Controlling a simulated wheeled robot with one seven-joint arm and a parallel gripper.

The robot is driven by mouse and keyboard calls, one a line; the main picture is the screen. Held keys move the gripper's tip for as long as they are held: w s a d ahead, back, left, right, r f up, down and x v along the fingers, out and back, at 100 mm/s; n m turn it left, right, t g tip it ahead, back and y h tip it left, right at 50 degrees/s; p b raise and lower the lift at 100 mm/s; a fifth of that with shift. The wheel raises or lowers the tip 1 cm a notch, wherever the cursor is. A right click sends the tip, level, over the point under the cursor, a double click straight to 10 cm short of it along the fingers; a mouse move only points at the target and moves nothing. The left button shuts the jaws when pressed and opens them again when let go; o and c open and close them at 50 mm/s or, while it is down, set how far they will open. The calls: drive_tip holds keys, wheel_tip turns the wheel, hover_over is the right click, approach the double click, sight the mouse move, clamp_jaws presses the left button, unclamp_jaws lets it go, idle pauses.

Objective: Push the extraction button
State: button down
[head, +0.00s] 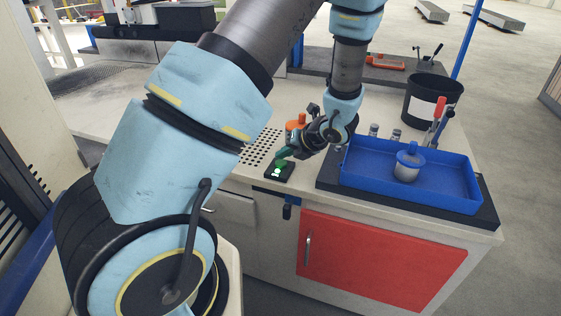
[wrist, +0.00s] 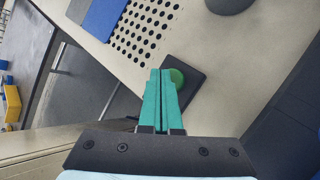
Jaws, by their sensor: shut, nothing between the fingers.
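The extraction button is a green round cap on a small black box (head: 279,173) near the front edge of the bench. In the wrist view, the green button (wrist: 177,77) sits on the dark box (wrist: 196,75). My gripper (head: 283,154) has teal fingers that are shut and empty. The fingertips (wrist: 162,72) are right at the button's left side in the wrist view and overlap its edge. I cannot tell whether they touch it. In the head view the fingers are just above and beside the button. A white marking shows on the box front.
A perforated plate (head: 262,148) lies behind the button box. A red cabinet door (head: 380,262) is below the bench top.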

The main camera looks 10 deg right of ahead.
sight(283, 164)
drive_tip(key=shift+r, duration=0.35)
wheel_tip(283, 164, up, 6)
drive_tip(key=p, duration=0.5)
drive_tip(key=shift+p, duration=0.4)
drive_tip(key=s+a+r+m+g+h, duration=0.2)
drive_tip(key=s+a+r+m, duration=0.2)
drive_tip(key=m, duration=0.7)
drive_tip(key=s+a+r+m+g+h, duration=0.2)
drive_tip(key=s+a+r+m, duration=0.2)
drive_tip(key=a+m, duration=0.3)
drive_tip(key=s+a+r+m+g+h, duration=0.1)
drive_tip(key=s+a+r+m, duration=0.2)
drive_tip(key=m, duration=1.4)
drive_tip(key=s+a, duration=0.1)
drive_tip(key=a, duration=0.2)
drive_tip(key=shift+s+r+g+h, duration=0.4)
